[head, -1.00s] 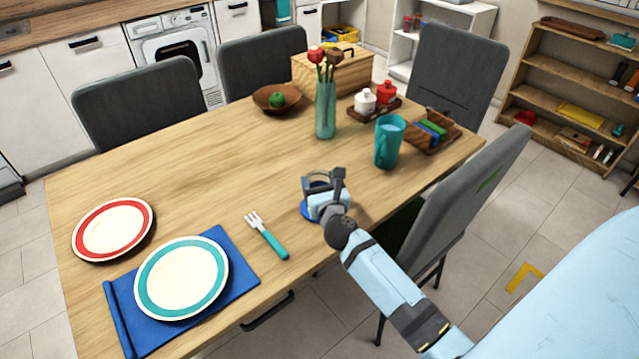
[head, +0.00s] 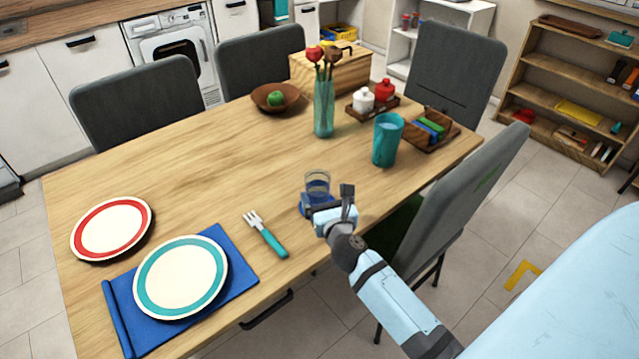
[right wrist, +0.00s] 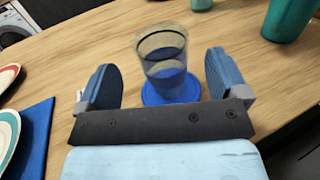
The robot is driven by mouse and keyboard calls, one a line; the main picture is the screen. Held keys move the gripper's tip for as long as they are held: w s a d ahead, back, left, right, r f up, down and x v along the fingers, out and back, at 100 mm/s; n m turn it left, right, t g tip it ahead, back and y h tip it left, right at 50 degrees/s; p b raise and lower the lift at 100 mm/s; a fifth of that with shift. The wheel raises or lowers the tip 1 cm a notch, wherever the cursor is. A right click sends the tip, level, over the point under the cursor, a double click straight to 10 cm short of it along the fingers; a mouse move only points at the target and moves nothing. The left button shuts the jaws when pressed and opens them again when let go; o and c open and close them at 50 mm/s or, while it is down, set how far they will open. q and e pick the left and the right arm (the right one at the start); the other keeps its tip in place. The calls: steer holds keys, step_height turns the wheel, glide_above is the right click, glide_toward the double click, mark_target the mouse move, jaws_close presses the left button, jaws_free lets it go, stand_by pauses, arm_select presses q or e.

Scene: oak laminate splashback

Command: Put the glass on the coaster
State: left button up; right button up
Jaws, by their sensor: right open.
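A clear glass (head: 318,183) stands upright on the round blue coaster (head: 303,208) near the table's front edge. In the right wrist view the glass (right wrist: 163,55) rests over the coaster (right wrist: 150,96), with blue rim showing around its base. My right gripper (head: 328,202) is open just in front of the glass. In the right wrist view its two fingers (right wrist: 160,82) are spread wide, with the glass beyond and between them, apart from both. In the head view the gripper hides part of the glass's base and the coaster. My left gripper is not in view.
A teal vase (head: 324,115) stands farther back. A fork (head: 266,236) and plates lie to the left. A grey chair (head: 470,190) is close at the right.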

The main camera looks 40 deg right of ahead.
steer(key=s+a+f+n+y, duration=0.3)
steer(key=s+a+n+y, duration=0.75)
steer(key=n, duration=1.25)
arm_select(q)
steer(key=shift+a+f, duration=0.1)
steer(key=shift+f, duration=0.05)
arm_select(e)
steer(key=s+a+f+n+g, duration=0.3)
steer(key=s+f+n, duration=0.2)
steer(key=n, duration=0.4)
steer(key=s+a+f+n+g+h, duration=0.1)
steer(key=s+f+n, duration=0.4)
steer(key=n, duration=0.5)
steer(key=a+g, duration=0.1)
steer(key=g, duration=0.1)
steer(key=shift+a+g, duration=0.3)
steer(key=shift+a, duration=0.1)
steer(key=shift+r+h, duration=0.1)
steer(key=shift+h, duration=0.15)
